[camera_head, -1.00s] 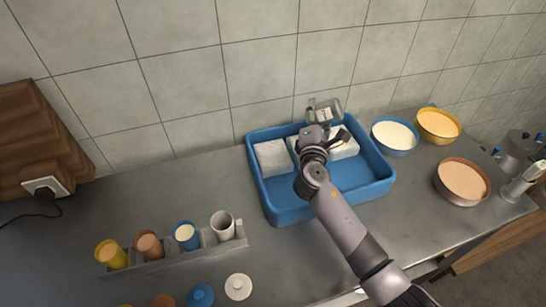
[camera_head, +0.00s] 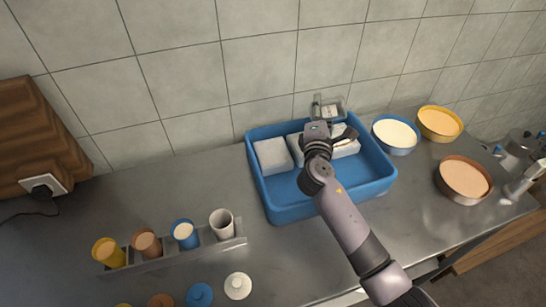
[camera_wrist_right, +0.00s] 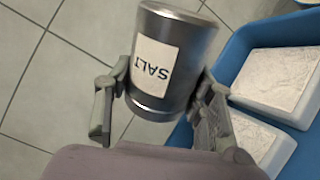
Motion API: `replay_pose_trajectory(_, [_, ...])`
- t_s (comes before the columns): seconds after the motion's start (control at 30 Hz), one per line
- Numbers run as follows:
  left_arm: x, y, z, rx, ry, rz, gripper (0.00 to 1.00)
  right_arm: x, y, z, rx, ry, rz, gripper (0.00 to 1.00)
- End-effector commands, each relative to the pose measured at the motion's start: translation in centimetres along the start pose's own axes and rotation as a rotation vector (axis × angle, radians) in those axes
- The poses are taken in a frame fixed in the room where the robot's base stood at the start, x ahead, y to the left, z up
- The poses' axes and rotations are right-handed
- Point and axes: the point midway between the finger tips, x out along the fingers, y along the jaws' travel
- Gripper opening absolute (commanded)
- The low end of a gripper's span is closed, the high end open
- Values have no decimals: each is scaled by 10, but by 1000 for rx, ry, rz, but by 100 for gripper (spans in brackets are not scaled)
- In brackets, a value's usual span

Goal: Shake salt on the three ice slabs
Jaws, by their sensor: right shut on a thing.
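My right gripper (camera_wrist_right: 160,102) is shut on a grey metal salt shaker (camera_wrist_right: 178,45) with a white SALT label, upside down in the wrist view. In the head view my right gripper (camera_head: 328,112) is over the back of the blue tray (camera_head: 291,214), by the wall. The shaker is hard to make out there. Three white ice slabs lie in a row in the tray: left (camera_head: 272,155), middle (camera_head: 295,146) and right (camera_head: 347,148). My arm partly covers the middle and right ones. Two slabs show in the wrist view (camera_wrist_right: 280,78), (camera_wrist_right: 252,143). My left gripper is out of view.
Blue (camera_head: 395,135), yellow (camera_head: 439,123) and brown (camera_head: 464,180) bowls stand right of the tray. A rack (camera_head: 190,256) of several cups is at front left, with lids (camera_head: 238,286) before it. The tiled wall is close behind the tray. Counter left of the tray is clear.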

Motion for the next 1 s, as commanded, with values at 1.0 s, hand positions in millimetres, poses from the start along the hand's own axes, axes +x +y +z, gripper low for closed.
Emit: replay_pose_trajectory(1.0, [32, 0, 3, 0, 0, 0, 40, 0, 6, 2, 387, 1, 1, 13])
